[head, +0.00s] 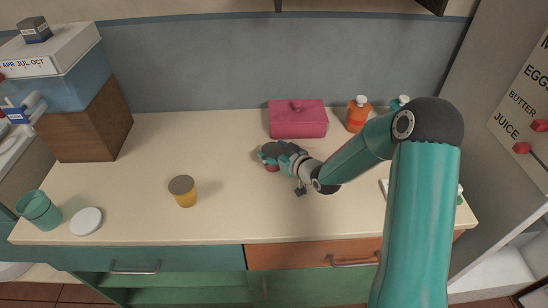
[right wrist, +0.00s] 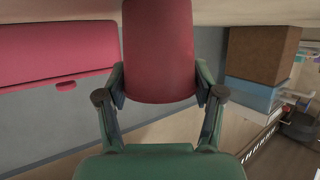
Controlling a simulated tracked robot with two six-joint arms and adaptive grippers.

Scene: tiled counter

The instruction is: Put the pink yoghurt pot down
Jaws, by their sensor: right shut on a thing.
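The pink yoghurt pot (right wrist: 158,55) is between the two fingers of my right gripper (right wrist: 160,95) in the right wrist view, with its far end cut off by the frame. In the head view my right gripper (head: 266,157) is over the middle of the counter, in front of the pink lidded box. Only a small part of the pot (head: 272,168) shows there, below the fingers. My right gripper is shut on the pot. I cannot tell whether the pot touches the counter. My left gripper is not in view.
A pink lidded box (head: 298,122) stands behind the gripper, with an orange bottle (head: 357,116) to its right. A yellow pot with a grey lid (head: 186,198), a white disc (head: 86,222) and a teal cup (head: 38,211) stand left. The counter (head: 235,205) is clear between yellow pot and gripper.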

